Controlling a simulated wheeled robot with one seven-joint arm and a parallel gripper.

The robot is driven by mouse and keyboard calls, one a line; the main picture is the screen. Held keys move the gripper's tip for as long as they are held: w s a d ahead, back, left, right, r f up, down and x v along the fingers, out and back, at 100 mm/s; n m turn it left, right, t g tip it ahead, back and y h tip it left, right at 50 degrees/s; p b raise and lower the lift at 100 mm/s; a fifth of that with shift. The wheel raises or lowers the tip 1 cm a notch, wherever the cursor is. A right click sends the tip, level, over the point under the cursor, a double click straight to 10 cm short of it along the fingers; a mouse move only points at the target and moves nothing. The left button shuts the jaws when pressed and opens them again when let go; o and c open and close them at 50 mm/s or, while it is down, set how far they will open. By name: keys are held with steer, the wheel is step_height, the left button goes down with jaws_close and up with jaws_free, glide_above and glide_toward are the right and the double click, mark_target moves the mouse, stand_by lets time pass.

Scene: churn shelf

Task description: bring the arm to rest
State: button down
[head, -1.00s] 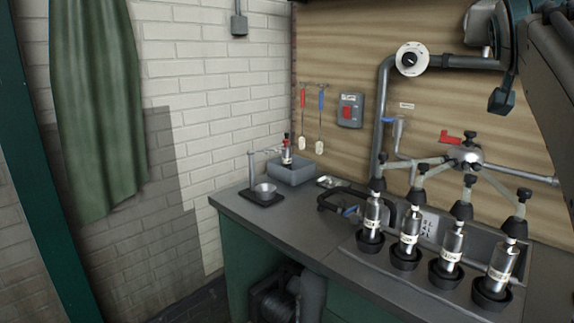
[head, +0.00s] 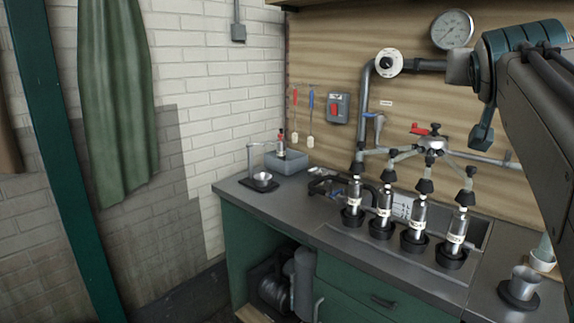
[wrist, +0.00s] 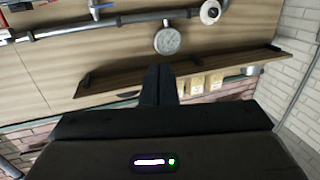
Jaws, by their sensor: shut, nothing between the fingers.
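My gripper (wrist: 158,85) shows in the wrist view, with its two dark fingers together and nothing between them. It is in the air before the wooden wall, and its tips overlap the wooden shelf (wrist: 225,68) in the picture. I cannot tell the distance between them. The wrist picture is upside down. In the head view my arm is raised and bent at the right edge, above the counter. I cannot make out the fingers there.
A pressure gauge (head: 452,30) and pipes (head: 362,110) are on the wall near my arm. Several cartons (wrist: 197,84) stand on the shelf.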

steer(key=s+a+f+n+g+y+p, duration=0.1)
steer(key=a+f+g+y+p, duration=0.25)
steer(key=f, duration=0.65)
steer(key=s+a+f+n+g+y+p, duration=0.25)
steer(key=a+f, duration=0.25)
steer(key=f, duration=0.4)
steer(key=s+a+f+g+y+p, duration=0.1)
steer(key=s+a+f+g+p, duration=0.1)
steer(key=s+f, duration=0.4)
steer(key=s+a+f+n+g+p, duration=0.1)
steer(key=s+a+f+g, duration=0.3)
steer(key=f, duration=0.5)
steer(key=shift+s+a+g+y+p, duration=0.45)
steer(key=shift+s+p, duration=0.45)
steer(key=shift+s, duration=0.25)
steer(key=shift+n, duration=0.25)
